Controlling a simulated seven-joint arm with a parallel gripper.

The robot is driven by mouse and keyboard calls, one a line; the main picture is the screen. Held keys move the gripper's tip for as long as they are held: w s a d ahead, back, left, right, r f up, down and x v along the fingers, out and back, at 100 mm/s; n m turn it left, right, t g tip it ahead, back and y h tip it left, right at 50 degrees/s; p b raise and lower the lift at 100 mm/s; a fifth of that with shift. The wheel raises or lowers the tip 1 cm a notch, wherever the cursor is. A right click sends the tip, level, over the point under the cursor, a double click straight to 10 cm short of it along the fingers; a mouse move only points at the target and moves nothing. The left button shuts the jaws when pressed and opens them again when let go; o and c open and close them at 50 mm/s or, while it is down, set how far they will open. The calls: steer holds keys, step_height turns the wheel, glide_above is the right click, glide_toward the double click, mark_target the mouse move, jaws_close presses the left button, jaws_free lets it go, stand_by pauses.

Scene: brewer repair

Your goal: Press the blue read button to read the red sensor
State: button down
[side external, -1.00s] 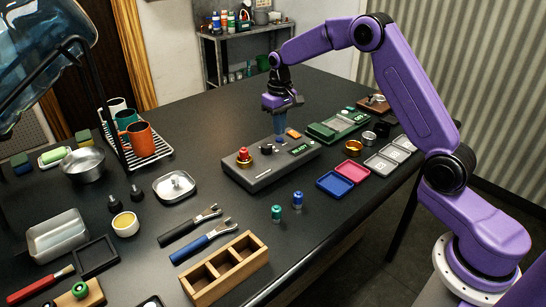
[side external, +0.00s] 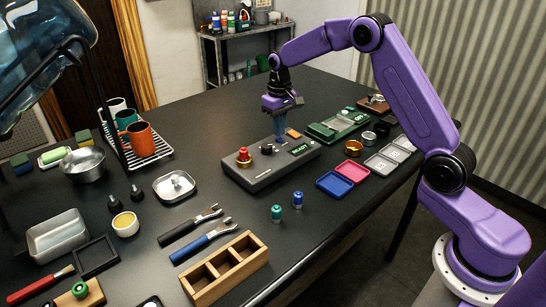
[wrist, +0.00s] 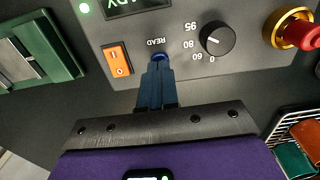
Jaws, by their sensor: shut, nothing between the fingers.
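The grey tester box (side external: 262,174) stands on the dark table. The red sensor (side external: 244,153) sits upright in a brass ring at its left end; it also shows at the right edge of the wrist view (wrist: 302,36). My gripper (wrist: 158,65) is shut and empty, pointing down at the box. Its blue fingertips are at the blue read button (wrist: 158,56), below the READ label, and partly cover it. I cannot tell whether they touch or press it. In the side view my gripper (side external: 282,135) hides the button.
Beside the button are an orange switch (wrist: 117,58), a black dial (wrist: 217,39) and a lit green display (wrist: 135,5), partly cut off. A green device (side external: 338,125) stands behind the box. Blue and green small parts (side external: 298,199) stand in front.

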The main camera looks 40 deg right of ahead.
steer(key=shift+f, duration=0.75)
stand_by(0.3)
steer(key=shift+r, duration=2.2)
steer(key=shift+r, duration=0.1)
steer(key=shift+r, duration=2.95)
